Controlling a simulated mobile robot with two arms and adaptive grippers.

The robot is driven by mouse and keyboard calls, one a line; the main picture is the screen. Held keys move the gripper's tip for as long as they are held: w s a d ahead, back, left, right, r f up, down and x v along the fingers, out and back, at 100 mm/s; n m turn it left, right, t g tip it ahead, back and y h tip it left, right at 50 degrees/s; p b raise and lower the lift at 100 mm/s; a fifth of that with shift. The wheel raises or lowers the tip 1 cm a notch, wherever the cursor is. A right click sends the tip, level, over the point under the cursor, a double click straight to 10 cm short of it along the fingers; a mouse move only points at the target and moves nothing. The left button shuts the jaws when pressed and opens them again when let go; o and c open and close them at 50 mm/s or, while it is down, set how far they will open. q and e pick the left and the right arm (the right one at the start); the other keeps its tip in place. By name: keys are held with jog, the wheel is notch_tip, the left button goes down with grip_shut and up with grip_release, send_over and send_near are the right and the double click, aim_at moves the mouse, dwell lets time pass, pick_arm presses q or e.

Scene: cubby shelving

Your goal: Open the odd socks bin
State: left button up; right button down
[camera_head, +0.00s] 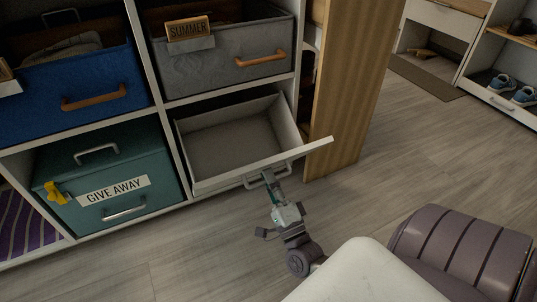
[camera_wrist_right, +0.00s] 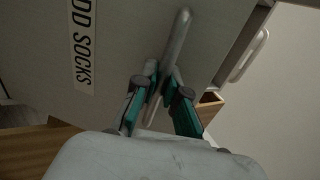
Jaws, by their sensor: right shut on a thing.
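The odd socks bin (camera_head: 228,146) is a pale grey bin in the lower right cubby. Its front panel (camera_head: 240,172) stands tilted outward from the cubby and its empty-looking inside shows. In the right wrist view the panel (camera_wrist_right: 125,30) carries an ODD SOCKS label (camera_wrist_right: 82,45). My right gripper (camera_head: 268,179) is at the front panel, shut on its metal handle (camera_wrist_right: 178,42). In the wrist view the green-sided fingers of the gripper (camera_wrist_right: 160,88) lie on either side of the handle bar. My left gripper is not in view.
A teal GIVE AWAY bin (camera_head: 160,174) sits left of the open bin. A grey SUMMER bin (camera_head: 232,68) is above it and a blue bin (camera_head: 85,85) is upper left. A wooden panel (camera_head: 345,90) stands close on the right. Floor (camera_head: 410,150) is clear beyond.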

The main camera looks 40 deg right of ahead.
jog(key=c, duration=1.2)
grip_release()
jog(key=v, duration=0.7)
jog(key=shift+s, duration=0.2)
